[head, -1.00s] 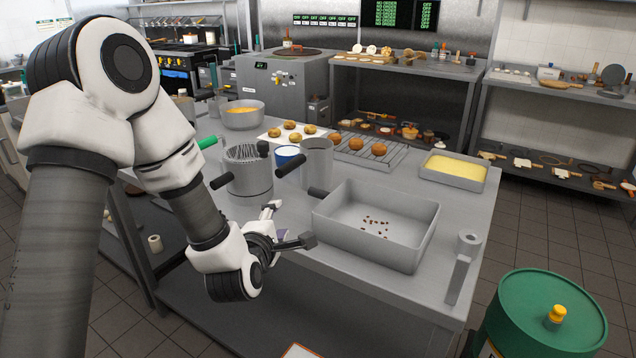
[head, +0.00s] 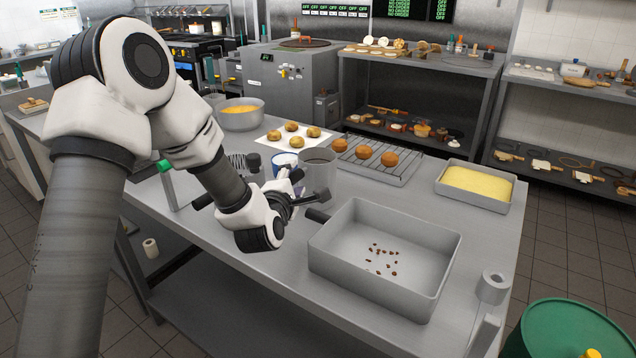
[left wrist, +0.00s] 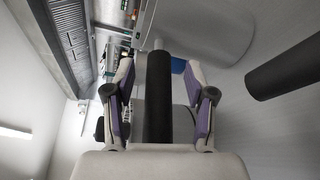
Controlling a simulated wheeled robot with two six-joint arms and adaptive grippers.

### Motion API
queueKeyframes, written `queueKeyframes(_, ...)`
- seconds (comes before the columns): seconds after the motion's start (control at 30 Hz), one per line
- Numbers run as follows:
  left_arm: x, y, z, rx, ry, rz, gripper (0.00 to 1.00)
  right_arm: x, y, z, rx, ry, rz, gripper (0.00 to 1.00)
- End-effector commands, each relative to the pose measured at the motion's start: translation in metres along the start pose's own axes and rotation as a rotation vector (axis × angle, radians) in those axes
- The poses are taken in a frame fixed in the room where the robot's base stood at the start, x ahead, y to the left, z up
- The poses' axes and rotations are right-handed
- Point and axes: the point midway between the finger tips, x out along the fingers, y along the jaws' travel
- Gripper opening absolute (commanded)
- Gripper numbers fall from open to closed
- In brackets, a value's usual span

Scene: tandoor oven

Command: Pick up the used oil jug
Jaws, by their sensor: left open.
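The used oil jug is a grey cylindrical jug (head: 325,172) with an open top. It stands on the steel table beside a white and blue cup, and my gripper hides part of it. My left gripper (head: 307,186) is at the jug's near side. In the left wrist view the open fingers (left wrist: 158,82) straddle a black handle (left wrist: 158,110), with a gap showing on both sides. The handle runs towards the grey jug body (left wrist: 200,30). My right gripper is not in view.
A deep grey pan (head: 385,295) with dark bits inside stands close to the right, its black handle (head: 317,215) near my gripper. A wire rack with buns (head: 378,172) is behind. A mesh-topped pot is left, partly hidden. A green drum (head: 560,325) stands front right.

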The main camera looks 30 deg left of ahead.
Motion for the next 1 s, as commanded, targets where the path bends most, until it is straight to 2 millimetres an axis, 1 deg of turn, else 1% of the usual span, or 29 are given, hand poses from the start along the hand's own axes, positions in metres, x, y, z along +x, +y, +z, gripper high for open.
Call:
queueKeyframes(0.07,0.005,0.0,0.0,0.001,0.0,-0.001,0.55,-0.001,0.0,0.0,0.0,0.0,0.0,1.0)
queueKeyframes(0.23,0.005,-0.001,0.0,0.001,-0.001,-0.001,0.55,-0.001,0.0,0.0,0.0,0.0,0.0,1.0)
queueKeyframes(0.27,0.005,-0.001,0.0,0.001,0.0,-0.001,0.44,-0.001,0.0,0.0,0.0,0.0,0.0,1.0)
queueKeyframes(0.3,0.005,-0.001,0.0,0.001,0.0,-0.001,0.3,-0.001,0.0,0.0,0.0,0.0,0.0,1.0)
queueKeyframes(0.37,0.005,-0.001,0.0,0.001,0.0,-0.001,0.09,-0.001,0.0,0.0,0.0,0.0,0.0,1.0)
queueKeyframes(0.4,0.005,-0.001,0.0,0.001,0.0,-0.001,0.0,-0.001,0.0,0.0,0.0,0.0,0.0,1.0)
queueKeyframes(0.8,0.005,0.002,0.001,0.0,-0.001,0.002,0.0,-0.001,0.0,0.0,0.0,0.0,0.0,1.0)
queueKeyframes(0.93,0.004,0.013,0.004,-0.001,-0.001,0.005,0.0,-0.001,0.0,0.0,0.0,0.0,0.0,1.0)
queueKeyframes(1.0,0.002,0.024,0.007,-0.001,-0.002,0.007,0.0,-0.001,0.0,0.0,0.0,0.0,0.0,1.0)
